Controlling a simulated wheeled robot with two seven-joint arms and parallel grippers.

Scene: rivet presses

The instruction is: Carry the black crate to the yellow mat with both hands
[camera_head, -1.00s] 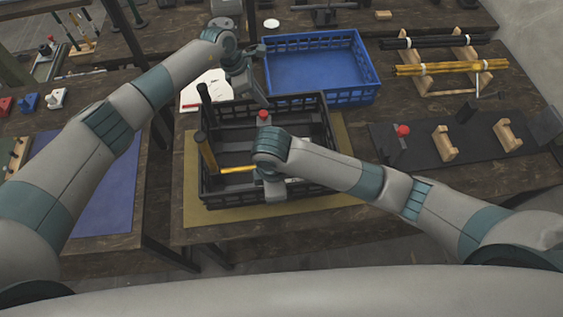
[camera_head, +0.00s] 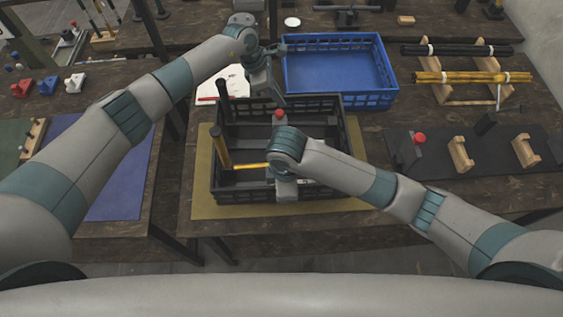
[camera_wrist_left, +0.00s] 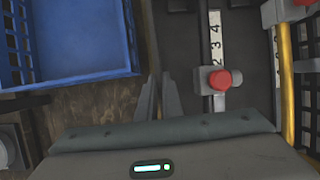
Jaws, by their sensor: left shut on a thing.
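The black crate (camera_head: 345,150) is over the yellow mat (camera_head: 205,180) in the head view, with mat showing to its left, right and front. I cannot tell whether its base touches the mat. My left gripper (camera_head: 277,94) is shut on the crate's far rim; in the left wrist view its fingers (camera_wrist_left: 161,95) are close together at the rim. My right gripper (camera_head: 286,190) is at the near rim, its fingertips hidden by my own wrist. Inside the crate are a red-knobbed tool (camera_wrist_left: 220,80), a yellow bar (camera_head: 250,166) and dark upright handles.
A blue crate (camera_head: 385,99) stands just behind the black one. A dark mat (camera_head: 440,165) with wooden cradles is to the right, and a rack of rods (camera_head: 470,77) behind it. A blue mat (camera_head: 118,190) lies on the left table, across a gap.

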